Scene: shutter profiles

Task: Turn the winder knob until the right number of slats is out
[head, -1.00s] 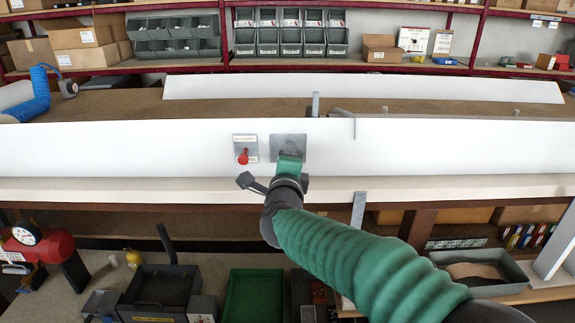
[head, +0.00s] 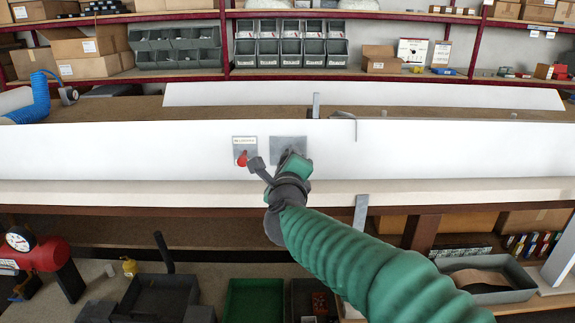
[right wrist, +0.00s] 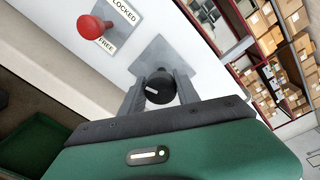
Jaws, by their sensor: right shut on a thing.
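The winder knob (right wrist: 158,88) is round and black with a white mark, on a square grey plate (right wrist: 150,55) fixed to a long white profile (head: 120,150). My right gripper (right wrist: 160,90) is shut on the knob, one finger on each side. In the head view my right gripper (head: 288,160) covers the knob in front of the plate. To the left a red-handled lever (head: 241,159) stands on a small plate labelled LOCKED and FREE; it also shows in the right wrist view (right wrist: 90,27). No separate slats can be made out. My left gripper is out of view.
A second white profile (head: 360,95) lies behind on the brown bench. A thin grey upright (head: 316,105) stands at the front profile's top edge. Grey bins and cartons (head: 380,58) fill the back shelves. A green tray (head: 254,300) and a red gauge unit (head: 40,250) are below.

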